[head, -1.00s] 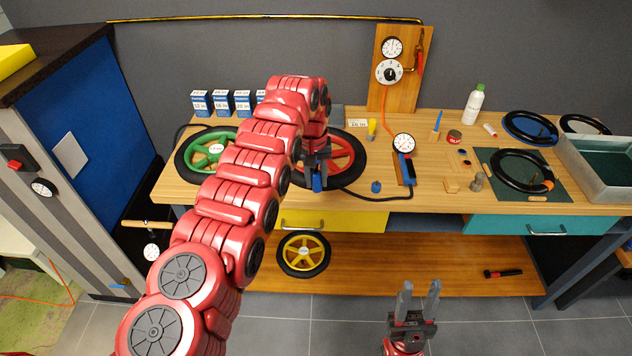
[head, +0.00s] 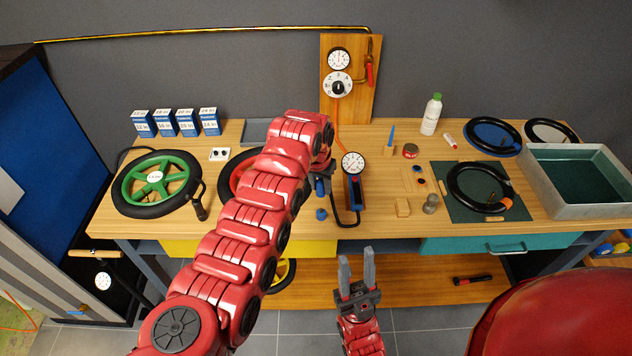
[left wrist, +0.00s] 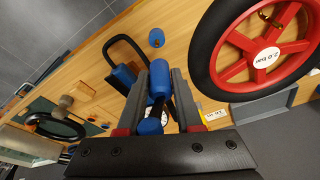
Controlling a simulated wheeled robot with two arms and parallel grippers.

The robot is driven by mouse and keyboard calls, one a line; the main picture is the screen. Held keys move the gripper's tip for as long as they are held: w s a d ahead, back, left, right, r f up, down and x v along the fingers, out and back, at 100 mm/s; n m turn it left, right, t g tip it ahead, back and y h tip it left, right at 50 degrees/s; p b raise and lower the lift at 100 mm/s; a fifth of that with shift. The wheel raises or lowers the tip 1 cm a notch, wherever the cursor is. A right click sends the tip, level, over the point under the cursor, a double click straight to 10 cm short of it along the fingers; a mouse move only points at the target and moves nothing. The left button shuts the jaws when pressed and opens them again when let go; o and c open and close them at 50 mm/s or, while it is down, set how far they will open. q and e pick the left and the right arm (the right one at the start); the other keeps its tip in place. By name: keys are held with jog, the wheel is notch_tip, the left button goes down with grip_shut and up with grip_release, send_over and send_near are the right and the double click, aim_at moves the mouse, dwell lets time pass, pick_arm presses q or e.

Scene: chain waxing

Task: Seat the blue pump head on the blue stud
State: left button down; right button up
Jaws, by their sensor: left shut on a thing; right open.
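My left gripper (head: 321,176) is shut on the blue pump head (left wrist: 160,78), above the bench's front part. In the left wrist view the blue pump head sits between the two fingers (left wrist: 160,100). The blue stud (head: 321,214) stands on the bench near the front edge, just below the gripper in the head view. In the left wrist view the stud (left wrist: 156,37) is beyond the fingertips, with a visible gap from the pump head. My right gripper (head: 357,272) is open and empty, in front of the bench.
The pump (head: 353,190) with its gauge (head: 353,162) and black hose is right of the stud. The red wheel (left wrist: 262,50) lies left of it, mostly hidden by my arm in the head view. A wooden block (head: 402,207) and grey metal tray (head: 582,208) are farther right.

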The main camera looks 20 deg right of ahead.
aim_at(321, 209)
pick_arm(q)
jog(key=shift+s+x, duration=0.1)
jog(key=shift+x, duration=0.5)
jog(key=shift+s+x, duration=0.15)
jog(key=shift+x, duration=0.5)
notch_tip(321, 209, down, 2)
jog(key=shift+a+f+b, duration=0.1)
jog(key=shift+f+b, duration=0.05)
jog(key=shift+b, duration=0.6)
jog(key=shift+f+b, duration=0.65)
jog(key=shift+b, duration=0.1)
jog(key=shift+b, duration=0.3)
jog(key=shift+f+b, duration=0.95)
jog(key=shift+f, duration=0.05)
jog(key=c, duration=0.5)
grip_release()
